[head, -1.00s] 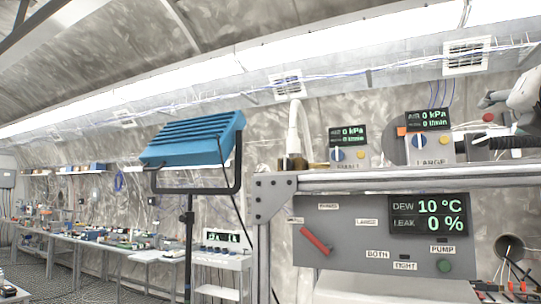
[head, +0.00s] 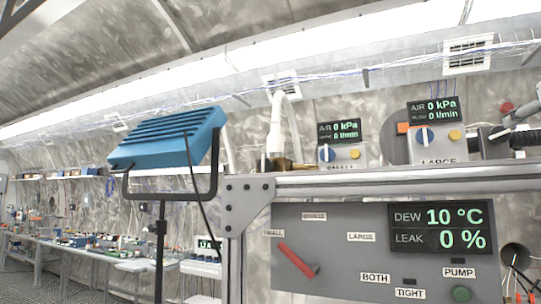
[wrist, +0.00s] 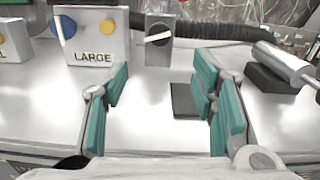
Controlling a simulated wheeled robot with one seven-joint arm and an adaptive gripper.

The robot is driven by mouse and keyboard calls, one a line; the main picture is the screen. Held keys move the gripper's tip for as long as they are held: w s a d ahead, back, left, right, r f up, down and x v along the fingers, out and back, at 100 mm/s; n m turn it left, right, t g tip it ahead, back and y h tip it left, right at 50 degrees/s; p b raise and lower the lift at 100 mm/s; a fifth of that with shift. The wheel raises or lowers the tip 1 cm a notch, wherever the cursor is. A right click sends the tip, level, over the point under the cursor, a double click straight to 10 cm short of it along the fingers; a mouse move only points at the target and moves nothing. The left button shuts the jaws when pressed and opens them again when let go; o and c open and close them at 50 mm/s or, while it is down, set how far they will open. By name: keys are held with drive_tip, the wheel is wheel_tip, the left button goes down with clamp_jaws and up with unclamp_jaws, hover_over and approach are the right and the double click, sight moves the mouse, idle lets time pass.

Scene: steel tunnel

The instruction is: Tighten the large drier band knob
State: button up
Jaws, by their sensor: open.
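The panel marked LARGE (wrist: 92,35) stands at the upper left in the wrist view, with a blue and white knob (wrist: 63,26) and a yellow button. Right of it is a small grey box (wrist: 159,55) with a black knob and white pointer bar (wrist: 158,38). I cannot tell whether this is the large drier band knob. My gripper (wrist: 162,78) is open and empty above the pale bench top, its teal-padded fingers on either side, the box lying beyond them. The LARGE panel also shows in the head view (head: 437,148).
A metal cylinder (wrist: 284,60) and dark block (wrist: 272,78) lie to the right in the wrist view. A black corrugated hose (wrist: 215,32) runs behind. In the head view, the bench frame (head: 330,182) carries a DEW and LEAK display (head: 438,228); a blue lamp (head: 168,138) stands left.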

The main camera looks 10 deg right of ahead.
sight(502, 136)
drive_tip(key=x, duration=1.3)
drive_tip(key=shift+w, duration=0.25)
drive_tip(key=c, duration=1.1)
